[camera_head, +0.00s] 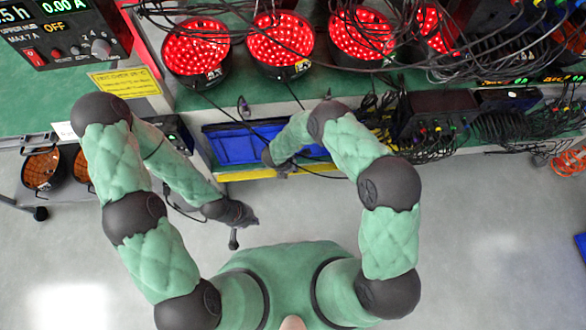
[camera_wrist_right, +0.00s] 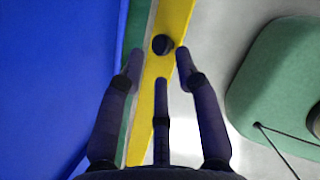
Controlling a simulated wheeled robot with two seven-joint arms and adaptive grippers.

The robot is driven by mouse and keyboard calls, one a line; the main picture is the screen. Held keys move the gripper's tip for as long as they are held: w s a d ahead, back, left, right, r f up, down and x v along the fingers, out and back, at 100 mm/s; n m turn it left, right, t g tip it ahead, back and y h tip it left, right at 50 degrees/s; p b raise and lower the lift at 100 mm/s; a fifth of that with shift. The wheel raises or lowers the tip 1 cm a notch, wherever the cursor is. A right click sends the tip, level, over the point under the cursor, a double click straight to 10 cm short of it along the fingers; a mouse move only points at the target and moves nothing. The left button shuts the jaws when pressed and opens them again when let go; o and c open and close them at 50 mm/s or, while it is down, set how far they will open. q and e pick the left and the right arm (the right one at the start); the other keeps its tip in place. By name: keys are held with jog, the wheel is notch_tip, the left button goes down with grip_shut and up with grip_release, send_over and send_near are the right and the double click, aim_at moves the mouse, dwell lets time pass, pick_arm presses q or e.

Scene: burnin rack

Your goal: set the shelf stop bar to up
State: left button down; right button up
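The shelf stop bar appears to be the yellow bar (camera_head: 242,175) along the front edge of the lower shelf, before a blue bin (camera_head: 232,147). In the right wrist view the yellow bar (camera_wrist_right: 147,112) carries a round dark knob (camera_wrist_right: 162,44). My right gripper (camera_wrist_right: 160,66) has its fingers spread, with the knob just beyond and between the tips; no grip on it shows. In the head view this gripper (camera_head: 282,168) is small and dark at the bar. My left gripper (camera_head: 240,217) hangs over the floor; its finger opening is unclear.
Red-lit round fixtures (camera_head: 281,45) and many loose black cables fill the shelf above. A dark power unit (camera_head: 437,115) stands right of the bin. Orange-topped round parts (camera_head: 42,168) sit at left. The grey floor in front is open.

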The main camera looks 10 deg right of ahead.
jog(key=shift+b+x, duration=0.7)
jog(key=shift+x, duration=1.35)
jog(key=shift+w, duration=0.1)
grip_shut()
